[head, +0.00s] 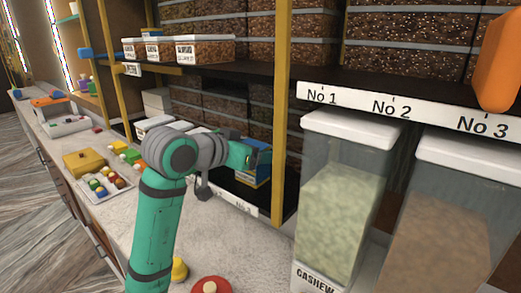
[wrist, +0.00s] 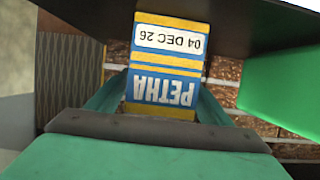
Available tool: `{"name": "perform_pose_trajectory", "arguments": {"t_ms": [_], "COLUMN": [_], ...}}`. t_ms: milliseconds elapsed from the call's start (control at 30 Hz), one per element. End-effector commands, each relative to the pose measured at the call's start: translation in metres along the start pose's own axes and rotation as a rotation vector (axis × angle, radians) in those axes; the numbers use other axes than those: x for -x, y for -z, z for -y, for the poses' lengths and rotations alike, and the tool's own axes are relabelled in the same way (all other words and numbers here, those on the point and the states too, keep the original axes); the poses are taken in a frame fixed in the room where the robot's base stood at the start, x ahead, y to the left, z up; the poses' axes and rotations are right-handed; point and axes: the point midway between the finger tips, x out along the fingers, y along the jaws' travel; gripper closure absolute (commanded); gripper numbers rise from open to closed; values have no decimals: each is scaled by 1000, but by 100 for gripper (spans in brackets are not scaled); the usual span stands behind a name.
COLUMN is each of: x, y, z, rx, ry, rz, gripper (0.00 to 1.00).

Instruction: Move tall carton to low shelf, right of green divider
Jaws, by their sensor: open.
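The tall carton (head: 262,168), blue and yellow, stands on the low shelf (head: 228,184), partly hidden by my gripper (head: 248,156). In the wrist view the carton (wrist: 169,65) shows "PETHA" and "04 DEC 26" upside down. My gripper (wrist: 157,105) is open, with its teal fingers at either side of the carton's lower part in that picture. Whether they touch it I cannot tell. A green panel, likely the green divider (wrist: 283,75), is at the right of the upside-down wrist view, apart from the carton.
Yellow posts (head: 282,100) and the upper shelf board (head: 262,72) frame the space around my gripper. Large lidded bins (head: 338,185) stand at the right. White-lidded boxes (head: 160,127) sit left of my wrist. A red round lid (head: 211,285) lies on the counter.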

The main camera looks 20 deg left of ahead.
Motion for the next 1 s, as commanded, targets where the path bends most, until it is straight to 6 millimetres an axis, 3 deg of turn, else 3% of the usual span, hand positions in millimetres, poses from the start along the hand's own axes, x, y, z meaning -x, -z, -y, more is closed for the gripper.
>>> {"name": "perform_pose_trajectory", "arguments": {"t_ms": [167, 700, 1000], "x": [11, 107, 121], "y": [3, 3, 2], "z": [0, 0, 0], "rx": [0, 0, 0], "ry": [2, 2, 0], "rz": [-2, -2, 0], "gripper": [27, 27, 27]}}
